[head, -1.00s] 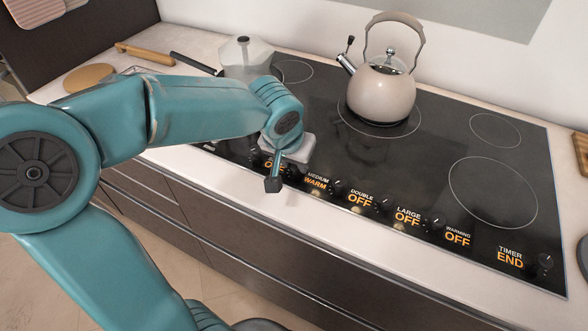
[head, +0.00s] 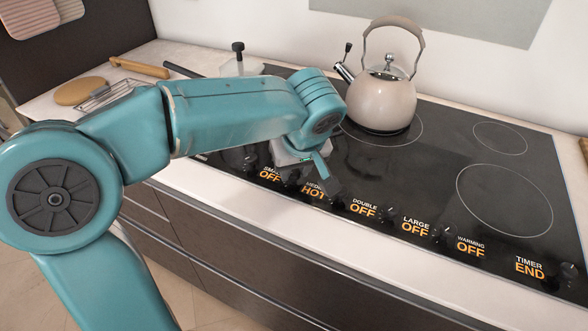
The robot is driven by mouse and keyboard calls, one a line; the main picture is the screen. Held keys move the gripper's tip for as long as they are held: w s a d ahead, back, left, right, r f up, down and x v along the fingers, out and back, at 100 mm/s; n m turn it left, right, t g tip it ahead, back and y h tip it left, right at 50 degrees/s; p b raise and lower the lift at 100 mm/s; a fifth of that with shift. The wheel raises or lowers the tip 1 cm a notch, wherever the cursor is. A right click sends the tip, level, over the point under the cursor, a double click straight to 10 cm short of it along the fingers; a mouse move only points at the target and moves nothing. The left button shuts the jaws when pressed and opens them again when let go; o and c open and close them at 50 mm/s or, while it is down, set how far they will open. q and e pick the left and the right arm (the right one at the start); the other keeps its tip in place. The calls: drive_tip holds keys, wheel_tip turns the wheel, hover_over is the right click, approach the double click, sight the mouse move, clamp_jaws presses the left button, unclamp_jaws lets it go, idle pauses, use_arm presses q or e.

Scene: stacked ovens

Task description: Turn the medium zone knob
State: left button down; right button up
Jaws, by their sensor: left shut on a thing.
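The cooktop's front control strip carries a row of labels and small black knobs. The medium zone label (head: 314,193) reads HOT in orange. The medium zone knob is just right of that label, mostly hidden by my gripper. The right edge of the label is partly covered by the fingers. My right gripper is not in view.
The small (head: 270,174), double (head: 363,208), large (head: 415,224) and warming (head: 470,246) labels read OFF; the timer label (head: 530,267) reads END. A cream kettle (head: 382,101) stands on a back zone. A pot (head: 240,66) is partly behind my arm. The right-hand zones are clear.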

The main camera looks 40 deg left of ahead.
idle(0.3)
use_arm(q)
drive_tip(key=c, duration=0.8)
unclamp_jaws()
drive_tip(key=shift+c, duration=0.2)
drive_tip(key=p+v, duration=0.3)
drive_tip(key=v, duration=1.3)
drive_tip(key=shift+r, duration=0.25)
drive_tip(key=shift+d, duration=0.15)
